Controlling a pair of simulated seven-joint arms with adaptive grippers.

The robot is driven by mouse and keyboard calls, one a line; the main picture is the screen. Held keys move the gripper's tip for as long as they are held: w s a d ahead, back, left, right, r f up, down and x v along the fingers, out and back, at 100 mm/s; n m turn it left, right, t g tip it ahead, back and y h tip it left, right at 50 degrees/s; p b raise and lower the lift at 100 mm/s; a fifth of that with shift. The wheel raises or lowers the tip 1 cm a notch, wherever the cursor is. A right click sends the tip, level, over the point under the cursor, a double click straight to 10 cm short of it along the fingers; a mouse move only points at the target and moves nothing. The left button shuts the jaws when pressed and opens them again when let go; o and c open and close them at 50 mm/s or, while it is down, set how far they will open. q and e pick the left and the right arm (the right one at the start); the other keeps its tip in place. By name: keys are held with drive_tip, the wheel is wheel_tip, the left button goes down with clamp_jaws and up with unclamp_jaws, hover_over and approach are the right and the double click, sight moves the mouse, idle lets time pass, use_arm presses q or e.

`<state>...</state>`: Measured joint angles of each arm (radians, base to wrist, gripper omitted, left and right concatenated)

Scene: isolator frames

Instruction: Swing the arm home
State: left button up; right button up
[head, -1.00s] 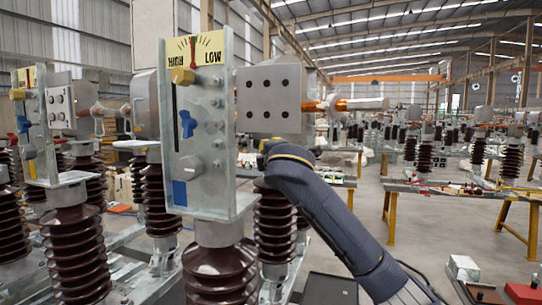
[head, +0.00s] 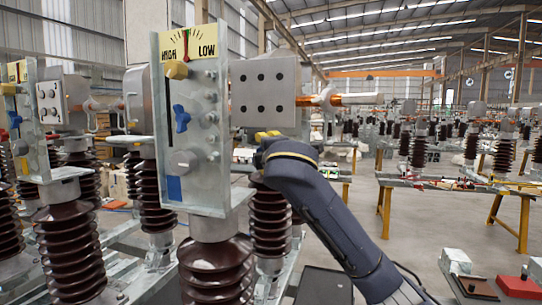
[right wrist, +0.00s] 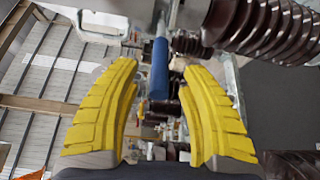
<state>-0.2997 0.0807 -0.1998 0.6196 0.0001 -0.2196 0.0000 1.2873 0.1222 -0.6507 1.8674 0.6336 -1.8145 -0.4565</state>
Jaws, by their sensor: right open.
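The nearest isolator carries a grey panel (head: 193,120) with a HIGH/LOW dial (head: 187,45), its red needle near the middle. My left gripper is out of view.
Brown ribbed insulators (head: 217,270) stand below the panel and around it. More isolators fill the left side and the background. Yellow-legged tables (head: 455,190) stand at right. A red block (head: 518,286) lies at lower right. Open floor (head: 440,240) lies right of my arm.

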drive_tip(key=s+d, duration=0.1)
drive_tip(key=s, duration=0.6)
drive_tip(key=shift+s, duration=0.3)
drive_tip(key=shift+r, duration=0.1)
